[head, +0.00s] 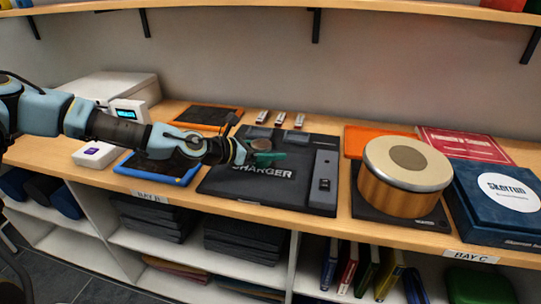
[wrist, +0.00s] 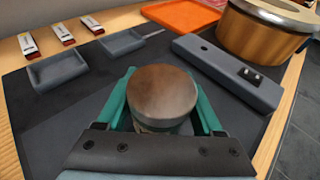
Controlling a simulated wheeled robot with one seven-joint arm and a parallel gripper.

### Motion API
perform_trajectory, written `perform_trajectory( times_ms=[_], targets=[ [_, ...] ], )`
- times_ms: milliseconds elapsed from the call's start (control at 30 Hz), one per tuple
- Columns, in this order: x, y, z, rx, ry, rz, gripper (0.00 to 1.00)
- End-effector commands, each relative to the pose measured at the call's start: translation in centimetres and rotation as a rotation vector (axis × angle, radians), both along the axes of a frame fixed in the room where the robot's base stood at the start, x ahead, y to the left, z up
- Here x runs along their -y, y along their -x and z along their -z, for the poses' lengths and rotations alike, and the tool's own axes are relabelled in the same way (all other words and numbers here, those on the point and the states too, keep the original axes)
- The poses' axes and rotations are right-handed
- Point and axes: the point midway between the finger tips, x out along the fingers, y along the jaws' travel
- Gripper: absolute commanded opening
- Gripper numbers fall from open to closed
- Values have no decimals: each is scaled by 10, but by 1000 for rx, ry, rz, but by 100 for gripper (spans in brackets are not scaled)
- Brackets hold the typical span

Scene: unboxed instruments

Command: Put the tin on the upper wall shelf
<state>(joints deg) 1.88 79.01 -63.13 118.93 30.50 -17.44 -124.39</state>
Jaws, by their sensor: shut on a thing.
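The tin (wrist: 162,95) is a small round can with a brown top, upright between the green fingers of my gripper (wrist: 163,82) in the wrist view. My gripper is shut on it, one finger on each side. In the head view my gripper (head: 266,157) is over the black charger mat (head: 225,186), and the tin (head: 261,145) is mostly hidden by it. I cannot tell whether the tin touches the mat. A wooden wall shelf (head: 250,8) runs along the top of the head view; only its front edge and underside show, with black brackets below.
A grey handset (head: 323,180) lies right of my gripper, with a copper drum (head: 402,178) beyond it. Small grey trays (head: 260,132) and several white-and-red sticks (head: 282,118) lie behind. A blue box (head: 495,203) stands far right. The wall above the counter is clear.

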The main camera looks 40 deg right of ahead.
Motion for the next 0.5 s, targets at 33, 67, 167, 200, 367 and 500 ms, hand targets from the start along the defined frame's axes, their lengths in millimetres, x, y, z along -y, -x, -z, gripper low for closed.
perform_trajectory(
  times_ms=[33, 67, 167, 200, 367, 500],
  targets=[
    [0, 1, 6, -4, -1, 0, 0],
    [0, 0, 10, -5, -1, -2, 0],
    [0, 0, 21, -2, 1, -2, 0],
    [0, 0, 23, -1, 1, -1, 0],
    [0, 0, 24, 0, 1, -1, 0],
    [0, 0, 26, -1, 1, -1, 0]
  ],
)
